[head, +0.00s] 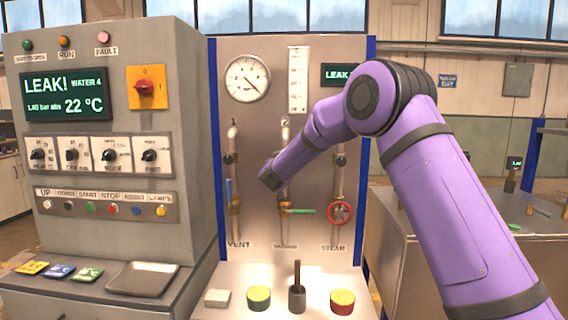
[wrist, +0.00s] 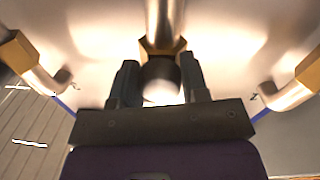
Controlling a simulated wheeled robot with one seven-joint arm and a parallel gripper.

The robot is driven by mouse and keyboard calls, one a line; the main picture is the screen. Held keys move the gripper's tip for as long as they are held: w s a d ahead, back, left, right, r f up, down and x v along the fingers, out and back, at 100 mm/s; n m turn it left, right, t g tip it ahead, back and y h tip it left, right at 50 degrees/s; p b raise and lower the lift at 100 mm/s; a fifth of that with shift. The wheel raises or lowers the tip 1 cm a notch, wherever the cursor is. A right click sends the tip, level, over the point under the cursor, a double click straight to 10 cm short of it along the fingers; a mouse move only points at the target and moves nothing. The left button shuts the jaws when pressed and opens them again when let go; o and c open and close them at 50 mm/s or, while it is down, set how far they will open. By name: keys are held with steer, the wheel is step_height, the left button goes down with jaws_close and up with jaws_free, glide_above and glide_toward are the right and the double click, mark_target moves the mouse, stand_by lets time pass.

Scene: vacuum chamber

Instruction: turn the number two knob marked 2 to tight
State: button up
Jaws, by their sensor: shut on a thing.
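In the wrist view, a round dark knob with a bright lower part (wrist: 160,80) sits in front of a brass fitting on a vertical pipe. My gripper (wrist: 157,72) has a finger on either side of it and is shut on it. No number shows on it, and its turn position cannot be told. In the head view, my purple arm reaches to the middle pipe of the panel, and its end covers my fingers and this knob. Similar dark knobs show on the left pipe (head: 230,158) and the right pipe (head: 340,160).
A green lever (head: 301,211) and a red handwheel (head: 340,213) are below my wrist on the panel. A blue lever (head: 228,190) is on the left pipe. The grey control cabinet (head: 200,120) stands at the left; its screen (head: 66,95) reads LEAK! WATER 4.

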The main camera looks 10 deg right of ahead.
steer(key=m, duration=0.4)
stand_by(0.3)
steer(key=o, duration=0.9)
steer(key=v, duration=1)
steer(key=shift+s+a, duration=0.15)
steer(key=shift+s, duration=0.2)
